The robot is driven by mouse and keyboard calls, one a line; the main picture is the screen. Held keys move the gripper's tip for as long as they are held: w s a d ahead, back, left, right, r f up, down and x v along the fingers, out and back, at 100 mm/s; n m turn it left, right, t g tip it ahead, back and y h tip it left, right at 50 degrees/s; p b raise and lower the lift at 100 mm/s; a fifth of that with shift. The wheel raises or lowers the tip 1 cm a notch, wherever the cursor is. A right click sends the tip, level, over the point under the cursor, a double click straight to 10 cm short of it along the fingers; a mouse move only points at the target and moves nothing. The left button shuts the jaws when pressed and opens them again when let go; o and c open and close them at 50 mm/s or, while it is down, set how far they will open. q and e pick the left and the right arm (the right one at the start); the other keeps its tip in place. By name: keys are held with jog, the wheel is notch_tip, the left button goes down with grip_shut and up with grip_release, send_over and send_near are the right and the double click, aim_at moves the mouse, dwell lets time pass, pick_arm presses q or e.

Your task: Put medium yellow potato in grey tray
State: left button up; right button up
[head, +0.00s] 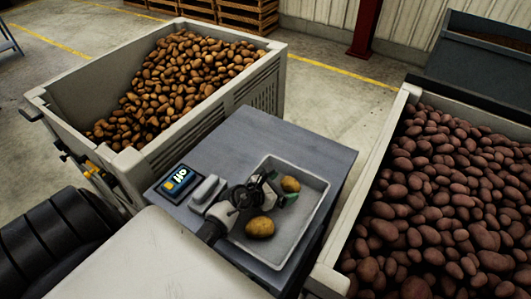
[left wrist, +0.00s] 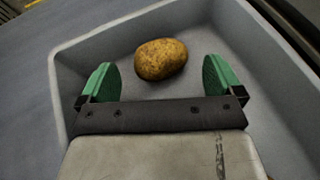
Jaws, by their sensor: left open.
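The grey tray (head: 312,208) sits on the dark grey table and holds two yellow-brown potatoes. The farther potato (head: 290,184) lies near the tray's back right part. The nearer, slightly larger-looking potato (head: 260,227) lies in the front part, beside my gripper. My left gripper (head: 277,189) is over the tray, its green fingers apart and empty. In the left wrist view one potato (left wrist: 161,59) lies on the tray floor (left wrist: 105,57) just ahead of the open fingers (left wrist: 162,82), seemingly the farther one. My right gripper is not in view.
A large bin (head: 275,62) of yellow-brown potatoes stands at the back left. A bin (head: 402,100) of reddish potatoes stands at the right. A small panel (head: 180,182) and a grey scoop-like object (head: 205,189) are on the table (head: 285,137), whose back part is clear.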

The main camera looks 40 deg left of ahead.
pick_arm(q)
jog(key=v, duration=0.9)
